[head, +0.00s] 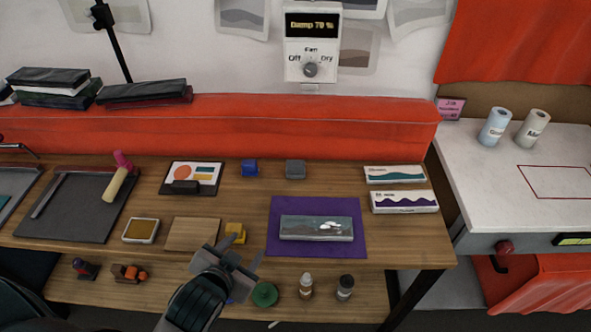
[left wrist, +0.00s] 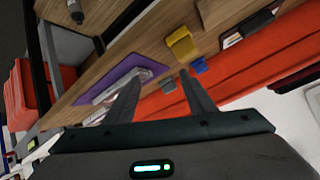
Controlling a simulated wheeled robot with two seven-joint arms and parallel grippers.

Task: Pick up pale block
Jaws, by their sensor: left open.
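A flat pale wooden square block (head: 193,234) lies on the wooden bench, left of a small yellow block (head: 235,232). A blue block (head: 250,167) and a grey block (head: 295,169) stand farther back. My left gripper (head: 240,252) is open and empty near the bench's front edge, just in front of the yellow block. In the left wrist view its open fingers (left wrist: 161,77) have nothing between them at their tips, and the yellow block (left wrist: 182,45) shows beyond them. My right gripper is not in view.
An ink pad (head: 141,231) and a dark board (head: 85,205) lie to the left. Bottles (head: 306,288) stand on a lower shelf. The bench between the mat and back blocks is clear.

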